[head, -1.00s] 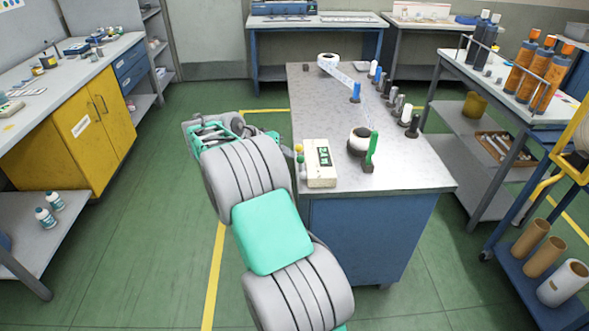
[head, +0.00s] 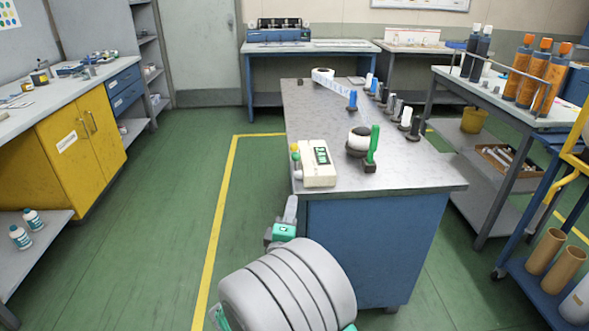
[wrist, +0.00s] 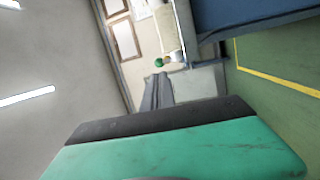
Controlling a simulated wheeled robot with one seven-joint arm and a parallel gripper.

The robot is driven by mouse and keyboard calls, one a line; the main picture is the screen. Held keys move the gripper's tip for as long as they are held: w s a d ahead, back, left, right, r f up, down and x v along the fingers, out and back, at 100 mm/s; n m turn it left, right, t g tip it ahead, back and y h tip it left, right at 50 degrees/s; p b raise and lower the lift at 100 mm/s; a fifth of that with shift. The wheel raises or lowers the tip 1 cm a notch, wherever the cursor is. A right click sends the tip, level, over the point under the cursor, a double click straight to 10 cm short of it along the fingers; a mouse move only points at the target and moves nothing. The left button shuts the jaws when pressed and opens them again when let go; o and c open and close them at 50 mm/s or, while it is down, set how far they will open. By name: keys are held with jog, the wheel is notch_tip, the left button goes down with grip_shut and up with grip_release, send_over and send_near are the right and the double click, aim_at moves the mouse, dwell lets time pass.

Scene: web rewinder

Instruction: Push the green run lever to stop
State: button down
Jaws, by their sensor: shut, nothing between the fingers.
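The green run lever (head: 372,146) stands upright in a dark base near the front of the long bench (head: 430,176), right of a white roll (head: 359,139). My gripper (head: 291,208) is low at the bench's front left corner, below the bench top and well apart from the lever. Its fingers also show in the wrist view (wrist: 157,92), close together and empty. I cannot make out the lever in the wrist view.
A cream control box (head: 318,170) and small coloured knobs (head: 295,158) sit at the bench's front left. Dark and white posts (head: 398,108) line its right side. A shelved cart (head: 500,160) stands right. Green floor (head: 180,200) is clear on the left.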

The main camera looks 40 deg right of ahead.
aim_at(296, 160)
jog(key=shift+n+t, duration=0.3)
jog(key=shift+n, duration=0.1)
jog(key=p+x, duration=0.1)
jog(key=x, duration=0.3)
jog(key=p+x, duration=0.1)
jog(key=x, duration=0.4)
jog(key=w+p+x, duration=0.1)
jog(key=x, duration=0.4)
jog(key=shift+a+r, duration=0.1)
jog(key=shift+a, duration=0.2)
